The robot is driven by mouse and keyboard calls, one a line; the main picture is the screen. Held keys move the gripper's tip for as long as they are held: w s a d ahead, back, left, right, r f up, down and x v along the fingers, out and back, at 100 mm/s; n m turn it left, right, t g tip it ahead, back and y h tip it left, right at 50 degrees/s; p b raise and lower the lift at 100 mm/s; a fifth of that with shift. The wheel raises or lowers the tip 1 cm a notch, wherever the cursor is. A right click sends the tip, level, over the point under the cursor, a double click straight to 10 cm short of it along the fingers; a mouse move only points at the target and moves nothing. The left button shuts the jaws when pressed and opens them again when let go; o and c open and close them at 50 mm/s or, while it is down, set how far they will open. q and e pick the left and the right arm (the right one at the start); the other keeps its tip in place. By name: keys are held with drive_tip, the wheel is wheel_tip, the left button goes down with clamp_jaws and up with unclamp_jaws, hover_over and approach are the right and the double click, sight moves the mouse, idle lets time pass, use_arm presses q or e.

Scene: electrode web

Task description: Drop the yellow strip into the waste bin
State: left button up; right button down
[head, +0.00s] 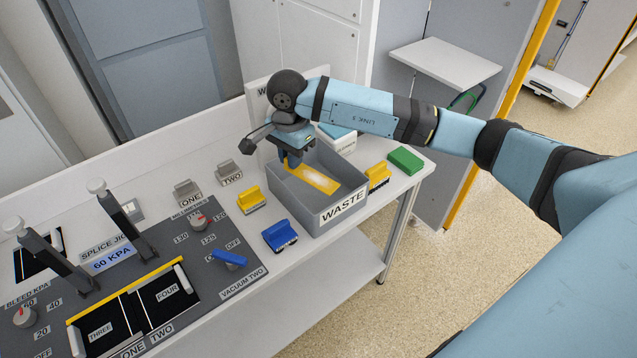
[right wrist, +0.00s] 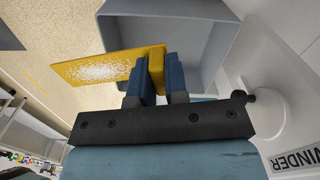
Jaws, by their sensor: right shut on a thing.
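The yellow strip (head: 314,178) is a flat piece with a whitish speckled patch. My right gripper (head: 292,160) is shut on one end of it, and the strip shows over the opening of the grey waste bin (head: 344,208), labelled WASTE. In the right wrist view the blue fingers (right wrist: 158,82) pinch the end of the strip (right wrist: 98,68), with the grey bin (right wrist: 225,45) behind it. I cannot tell exactly how far the strip is above the bin floor. My left gripper is not in view.
Yellow blocks (head: 251,200) and (head: 378,177), a blue brush-like block (head: 279,236) and a green block (head: 405,160) stand around the bin. The dark splice jig panel (head: 158,258) with upright posts and knobs lies to the left. The white table's right edge is close to the bin.

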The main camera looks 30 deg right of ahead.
drive_tip(key=m, duration=0.2)
drive_tip(key=d+m+p, duration=0.1)
drive_tip(key=m, duration=0.1)
drive_tip(key=r+m, duration=0.1)
drive_tip(key=shift+s+d+m, duration=0.1)
drive_tip(key=shift+d+m, duration=0.05)
drive_tip(key=shift+m, duration=0.25)
drive_tip(key=m, duration=0.1)
drive_tip(key=m+p, duration=0.1)
drive_tip(key=shift+d+r+m, duration=0.1)
drive_tip(key=shift+d+m, duration=0.2)
drive_tip(key=shift+m, duration=0.1)
drive_tip(key=s+d+r+m+p, duration=0.1)
drive_tip(key=d+m+p, duration=0.3)
drive_tip(key=m, duration=1)
drive_tip(key=s+d+r+m+p, duration=0.1)
drive_tip(key=d+m+p, duration=0.3)
drive_tip(key=m, duration=1)
wheel_tip(320, 180, down, 6)
drive_tip(key=b, duration=0.3)
drive_tip(key=shift+f, duration=0.2)
